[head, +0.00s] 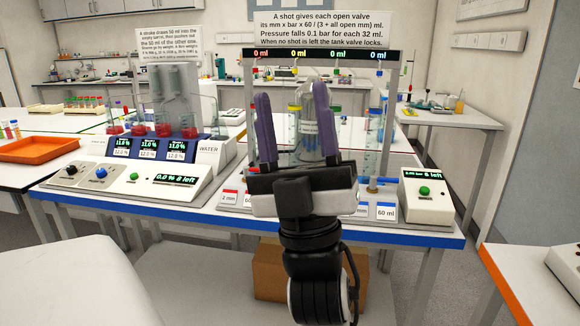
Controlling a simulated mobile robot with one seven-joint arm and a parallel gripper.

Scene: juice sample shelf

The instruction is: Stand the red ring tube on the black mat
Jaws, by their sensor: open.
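My gripper (291,95) is raised in front of the valve station, its two purple fingers pointing up and spread apart. Clear tubes stand behind and between the fingers. One shows a yellow ring (294,108), and a blue-marked clear vessel (309,128) is beside it. I cannot pick out a red ring tube for certain; my fingers and wrist cover part of the station. I cannot make out a black mat in this view. Nothing is visibly held between the fingers.
The blue-edged table (420,236) carries the valve station, a green-button box (424,190) and a console (140,180) at left. An orange tray (36,150) lies on the left bench. An orange-edged table (500,285) stands front right. A cardboard box (270,275) is underneath.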

